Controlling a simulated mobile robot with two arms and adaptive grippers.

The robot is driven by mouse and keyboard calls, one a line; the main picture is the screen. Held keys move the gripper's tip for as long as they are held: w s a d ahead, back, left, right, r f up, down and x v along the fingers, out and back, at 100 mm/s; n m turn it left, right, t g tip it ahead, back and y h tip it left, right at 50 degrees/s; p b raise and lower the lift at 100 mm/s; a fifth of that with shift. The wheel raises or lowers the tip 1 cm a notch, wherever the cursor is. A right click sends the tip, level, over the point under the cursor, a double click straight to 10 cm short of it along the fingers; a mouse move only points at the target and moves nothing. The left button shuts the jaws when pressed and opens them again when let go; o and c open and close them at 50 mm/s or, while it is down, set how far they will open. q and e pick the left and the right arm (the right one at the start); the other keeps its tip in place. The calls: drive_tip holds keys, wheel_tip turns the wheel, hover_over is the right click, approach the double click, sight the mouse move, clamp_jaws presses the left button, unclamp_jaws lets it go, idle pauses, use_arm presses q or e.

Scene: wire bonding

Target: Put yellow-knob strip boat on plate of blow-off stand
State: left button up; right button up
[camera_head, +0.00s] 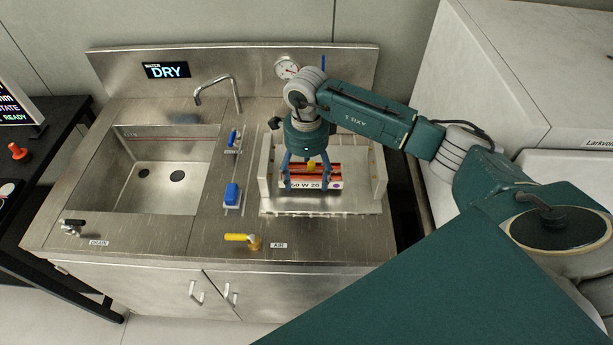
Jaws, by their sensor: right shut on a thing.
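The yellow-knob strip boat (318,178) is a small carrier with orange-red strips, a white label on its front and a yellow knob on top. My right gripper (311,168) comes down from above and is shut on its yellow knob. The boat is over the metal plate (330,207) of the blow-off stand (379,180), between the stand's side walls. I cannot tell whether its underside touches the plate. The gripper's fingers hide part of the boat. My left gripper is not in view.
A steel sink (150,185) with a faucet (216,88) lies left of the stand. Blue handles (231,194) and a yellow air valve (240,238) stand up from the counter nearby. A gauge (287,68) and a display reading DRY (167,70) are on the backsplash.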

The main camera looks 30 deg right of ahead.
drive_tip(key=shift+f, duration=1.05)
drive_tip(key=shift+f, duration=0.1)
drive_tip(key=o, duration=1.5)
